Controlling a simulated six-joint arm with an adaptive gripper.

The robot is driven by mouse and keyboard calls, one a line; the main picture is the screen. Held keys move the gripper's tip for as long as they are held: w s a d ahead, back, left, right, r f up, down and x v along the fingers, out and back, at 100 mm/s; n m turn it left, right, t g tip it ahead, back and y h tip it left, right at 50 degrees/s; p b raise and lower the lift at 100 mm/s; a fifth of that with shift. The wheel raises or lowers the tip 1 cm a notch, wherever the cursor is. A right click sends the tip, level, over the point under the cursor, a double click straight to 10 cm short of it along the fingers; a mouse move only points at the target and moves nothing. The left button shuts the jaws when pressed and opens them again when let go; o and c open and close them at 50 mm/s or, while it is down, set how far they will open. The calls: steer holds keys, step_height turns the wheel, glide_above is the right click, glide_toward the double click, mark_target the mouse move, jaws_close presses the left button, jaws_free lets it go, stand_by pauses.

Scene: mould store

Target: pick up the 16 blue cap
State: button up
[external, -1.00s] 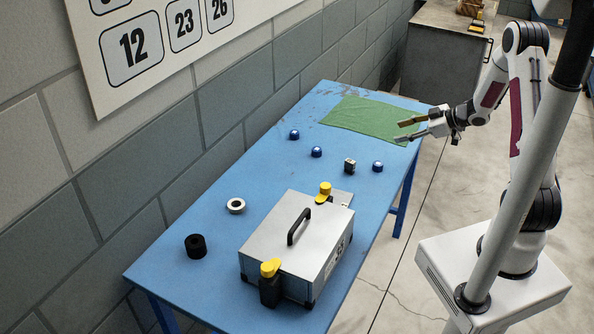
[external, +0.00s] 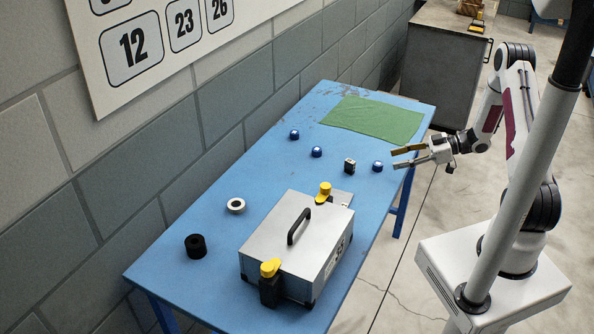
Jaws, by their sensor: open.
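Three small dark blue caps stand on the blue table: one at the far left (external: 294,134), one in the middle (external: 316,152) and one at the right (external: 377,166) near the table's right edge. Any numbers on them are too small to read, so I cannot tell which is the 16. My gripper (external: 394,157) is open and empty, with its jaws pointing left. In the picture it is just right of the right cap and appears apart from it.
A grey metal box (external: 272,233) with yellow latches and a black handle fills the near part. A green cloth (external: 375,120) lies at the far end.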

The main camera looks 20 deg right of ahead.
mark_target(379, 163)
steer(key=shift+a, duration=0.15)
steer(key=shift+x, duration=1.15)
steer(key=shift+w, duration=0.1)
steer(key=shift+x, duration=2.6)
steer(key=shift+f, duration=0.2)
steer(key=shift+c, duration=0.4)
steer(key=c, duration=0.8)
